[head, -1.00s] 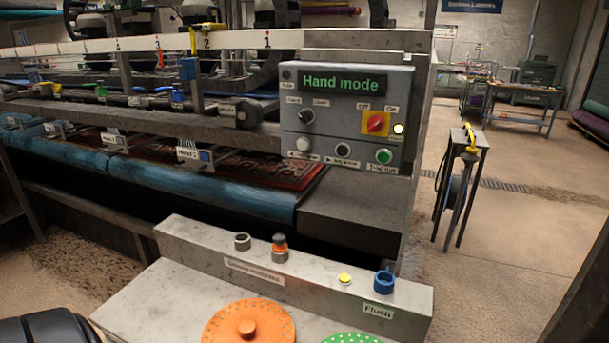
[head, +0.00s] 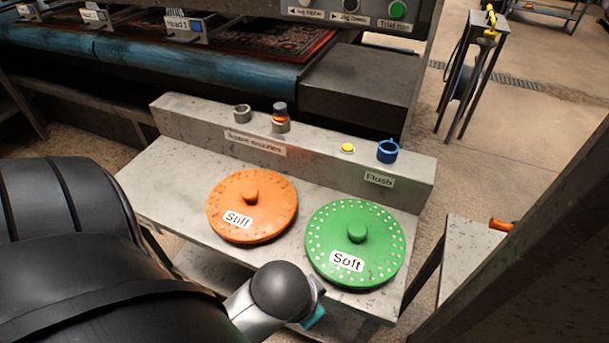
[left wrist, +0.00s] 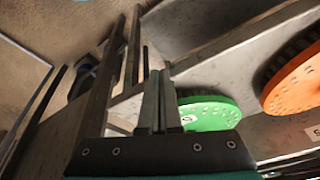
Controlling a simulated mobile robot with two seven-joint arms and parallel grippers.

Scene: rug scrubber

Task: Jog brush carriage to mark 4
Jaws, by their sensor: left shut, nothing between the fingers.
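In the head view, only the lower strip of the grey control panel (head: 350,10) shows, at the top edge. It carries a white jog button (head: 305,3), a dark jog button (head: 350,5) and a green button (head: 398,10). The brush carriage's marked rail is out of frame. A unit labelled as a head (head: 183,26) shows at the top left. My left arm comes in from the left, low over the bench. In the left wrist view, my left gripper (left wrist: 156,85) is shut and empty, near the green disc's edge. My right gripper is not in view.
An orange "Stiff" disc (head: 252,207) and a green "Soft" disc (head: 355,243) lie on the bench (head: 165,175). Its rear ledge holds a blue ring (head: 388,151), a yellow button (head: 347,147) and nozzles (head: 280,117). A dark post (head: 530,200) stands at the right.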

